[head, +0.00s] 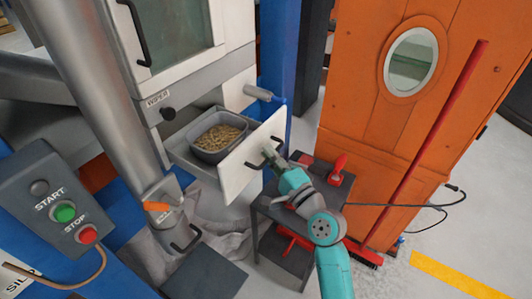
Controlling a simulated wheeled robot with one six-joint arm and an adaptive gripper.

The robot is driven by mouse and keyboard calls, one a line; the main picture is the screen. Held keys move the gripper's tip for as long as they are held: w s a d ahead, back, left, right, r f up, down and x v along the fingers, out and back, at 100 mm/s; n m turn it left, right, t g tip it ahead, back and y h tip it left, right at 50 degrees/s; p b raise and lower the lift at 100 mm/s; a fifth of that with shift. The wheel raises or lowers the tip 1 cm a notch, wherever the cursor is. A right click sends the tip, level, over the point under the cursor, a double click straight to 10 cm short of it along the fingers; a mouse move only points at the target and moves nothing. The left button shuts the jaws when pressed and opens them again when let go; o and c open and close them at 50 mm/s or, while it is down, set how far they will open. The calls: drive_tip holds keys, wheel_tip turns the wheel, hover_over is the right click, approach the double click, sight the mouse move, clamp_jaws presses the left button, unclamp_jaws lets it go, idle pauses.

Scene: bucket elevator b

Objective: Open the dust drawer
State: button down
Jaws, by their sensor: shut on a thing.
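The dust drawer (241,173) stands pulled out from the grey machine in the middle of the head view. It has a white front panel and a dark handle. A grey tub (219,141) filled with tan grain-like material sits inside it. My gripper (270,157) is at the front panel, shut on the drawer's handle. The fingertips are small and partly merge with the dark handle in this view.
A dark cart (310,207) with red tools stands just right of the drawer, under my arm. An orange cabinet (390,130) stands behind it. A START/STOP box (66,212) is at left.

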drive_tip(key=c, duration=1.2)
unclamp_jaws()
drive_tip(key=v, duration=1.2)
